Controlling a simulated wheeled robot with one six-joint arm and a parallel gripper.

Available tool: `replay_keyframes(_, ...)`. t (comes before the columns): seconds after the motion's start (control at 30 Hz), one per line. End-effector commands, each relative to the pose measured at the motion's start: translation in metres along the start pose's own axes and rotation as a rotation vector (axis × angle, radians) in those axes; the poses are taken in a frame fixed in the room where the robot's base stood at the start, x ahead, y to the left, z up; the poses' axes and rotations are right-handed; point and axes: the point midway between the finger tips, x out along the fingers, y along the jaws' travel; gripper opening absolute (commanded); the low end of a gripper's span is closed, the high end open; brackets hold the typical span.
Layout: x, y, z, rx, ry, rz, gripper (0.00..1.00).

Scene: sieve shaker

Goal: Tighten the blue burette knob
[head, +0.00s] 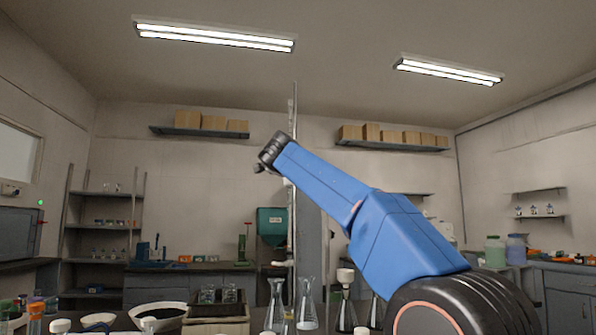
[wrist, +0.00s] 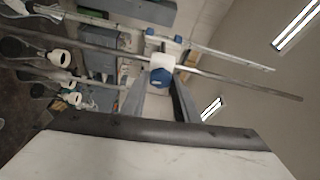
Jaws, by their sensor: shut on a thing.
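In the wrist view, which is turned on its side, the blue burette knob (wrist: 158,76) sits on a white clamp body (wrist: 163,61) on a metal rod (wrist: 225,77). The two dark fingers of my gripper (wrist: 157,88) reach up on either side of the knob, shut on it. Smaller blue parts (wrist: 150,31) show on the far side of the clamp, by the glass burette tube (wrist: 225,56). In the head view, my blue arm reaches up to the stand rod (head: 295,110). The dark wrist hides the knob and fingers there.
Glass flasks (head: 307,305) stand on the bench below the rod, with white-topped ones (head: 346,300) to the right. A white bowl (head: 158,314) and a tray (head: 217,322) are at the left. A green machine (head: 271,222) stands behind.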

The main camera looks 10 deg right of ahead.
Motion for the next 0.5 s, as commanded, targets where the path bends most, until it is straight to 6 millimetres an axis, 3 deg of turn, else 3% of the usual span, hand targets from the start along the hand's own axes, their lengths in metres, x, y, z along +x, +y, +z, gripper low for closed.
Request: replay_keyframes(0.5, 0.0009, 0.0015, -0.0003, 0.117, 0.002, 0.053, 0.05)
